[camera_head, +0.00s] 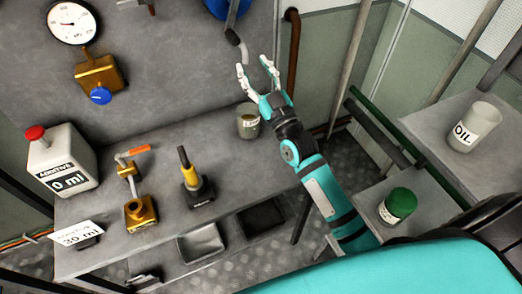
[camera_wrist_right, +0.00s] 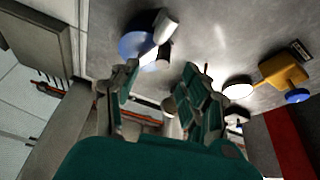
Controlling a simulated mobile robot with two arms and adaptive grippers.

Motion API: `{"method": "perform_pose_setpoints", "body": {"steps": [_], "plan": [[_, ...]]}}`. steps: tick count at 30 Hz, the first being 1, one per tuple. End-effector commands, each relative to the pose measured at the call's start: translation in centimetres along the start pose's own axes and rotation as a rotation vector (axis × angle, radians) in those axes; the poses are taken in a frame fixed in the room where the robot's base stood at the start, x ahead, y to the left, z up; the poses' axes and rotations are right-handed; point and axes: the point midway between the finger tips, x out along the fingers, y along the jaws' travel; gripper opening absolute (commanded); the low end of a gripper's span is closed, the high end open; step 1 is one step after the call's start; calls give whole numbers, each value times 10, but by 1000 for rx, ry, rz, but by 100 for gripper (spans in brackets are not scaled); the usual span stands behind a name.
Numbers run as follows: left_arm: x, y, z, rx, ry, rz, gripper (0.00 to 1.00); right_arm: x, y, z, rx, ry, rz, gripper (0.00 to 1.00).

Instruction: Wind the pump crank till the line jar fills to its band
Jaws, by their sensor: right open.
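The pump crank appears to be the blue wheel (camera_head: 224,6) with a grey handle (camera_head: 237,44) on the back wall at the top; the wheel is cut off by the frame edge. In the right wrist view the blue wheel (camera_wrist_right: 134,45) and its pale handle (camera_wrist_right: 165,24) show ahead of the fingers. My right gripper (camera_head: 257,72) is open and empty, just below and right of the handle, apart from it in the head view. A small labelled jar (camera_head: 248,122), likely the line jar, stands on the bench below the gripper; its level and band are too small to read. My left gripper is out of view.
A pressure gauge (camera_head: 72,22) hangs left. An oil jar (camera_head: 475,128) and green-capped jar (camera_head: 397,206) stand right.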

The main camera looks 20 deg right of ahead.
Motion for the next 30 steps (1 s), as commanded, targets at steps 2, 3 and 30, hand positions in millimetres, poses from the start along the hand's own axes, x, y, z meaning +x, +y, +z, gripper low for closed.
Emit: {"method": "perform_pose_setpoints", "body": {"steps": [2,3,30], "plan": [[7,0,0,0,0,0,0,-18,-1,3,0,-3,-1,46],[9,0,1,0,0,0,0,-27,-1,4,1,-3,-2,46],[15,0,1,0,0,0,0,-138,-60,90,66,-518,-198,46]]}}
